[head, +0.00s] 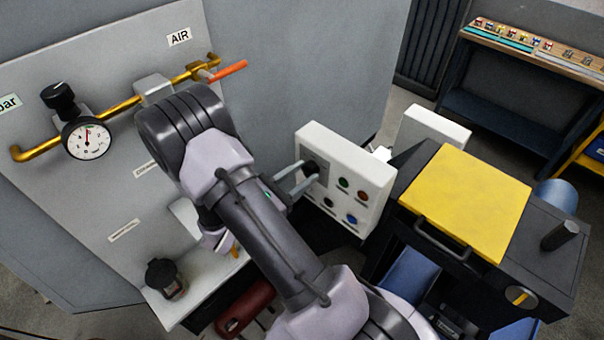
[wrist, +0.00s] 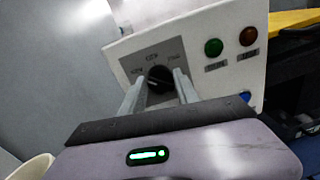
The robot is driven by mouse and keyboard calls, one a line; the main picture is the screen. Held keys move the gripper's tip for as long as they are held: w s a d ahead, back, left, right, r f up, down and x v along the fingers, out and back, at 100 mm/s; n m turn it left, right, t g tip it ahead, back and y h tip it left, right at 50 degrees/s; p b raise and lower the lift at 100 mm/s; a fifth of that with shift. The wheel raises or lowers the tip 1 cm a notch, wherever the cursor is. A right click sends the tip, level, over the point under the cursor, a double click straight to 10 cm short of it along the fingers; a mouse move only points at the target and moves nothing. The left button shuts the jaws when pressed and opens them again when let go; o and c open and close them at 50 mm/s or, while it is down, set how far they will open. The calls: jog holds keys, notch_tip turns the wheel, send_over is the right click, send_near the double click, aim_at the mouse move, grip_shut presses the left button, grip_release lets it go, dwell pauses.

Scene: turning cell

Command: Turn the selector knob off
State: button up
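The selector knob (wrist: 158,79) is black and round, on a grey plate with small labels on the white control box (head: 352,160). The label text and the knob's pointer direction are too blurred to read. In the head view the knob (head: 310,168) is partly hidden by my fingers. My gripper (wrist: 160,86) is open, with one finger on the left and one on the right of the knob. Narrow gaps seem to show between the fingertips and the knob; I cannot tell whether either touches.
A green button (wrist: 213,47) and a red button (wrist: 248,36) sit right of the knob, with more buttons below. A yellow-topped machine (head: 466,200) stands right of the box. A wall panel with a gauge (head: 86,138) and brass pipe is at left.

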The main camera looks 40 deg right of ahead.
grip_shut()
jog(key=shift+m, duration=0.3)
jog(key=shift+s+m+y+b, duration=0.1)
jog(key=shift+m+y+b, duration=0.2)
jog(key=shift+m+b, duration=3.65)
jog(key=shift+m+p, duration=0.5)
jog(key=shift+m, duration=0.15)
jog(key=o, duration=0.9)
grip_release()
jog(key=shift+c, duration=0.2)
